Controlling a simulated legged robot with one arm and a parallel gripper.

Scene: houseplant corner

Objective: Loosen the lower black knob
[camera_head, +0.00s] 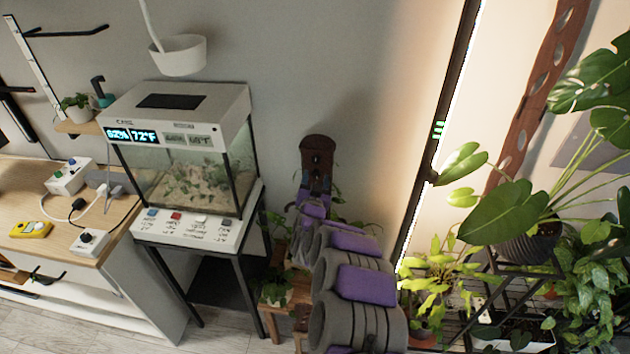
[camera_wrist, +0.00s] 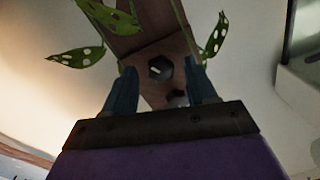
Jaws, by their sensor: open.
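A brown wooden post (camera_head: 318,170) stands near the wall in the head view, with small dark knobs on its face. In the wrist view, a black faceted knob (camera_wrist: 160,68) with a pale mark sits on the brown post (camera_wrist: 152,46). A second dark knob (camera_wrist: 178,97) shows lower in that picture, partly hidden near my right finger. My gripper (camera_wrist: 160,72) is open, with its two blue-grey fingers apart and the faceted knob seen between their tips. I cannot tell whether they touch it. My gripper also shows before the post in the head view (camera_head: 314,188).
A glass terrarium (camera_head: 190,178) on a black-legged stand is left of my arm. A wooden desk (camera_head: 60,190) is farther left. Potted plants and a rack crowd the right. Perforated leaves (camera_wrist: 76,57) hang beside the post in the wrist view.

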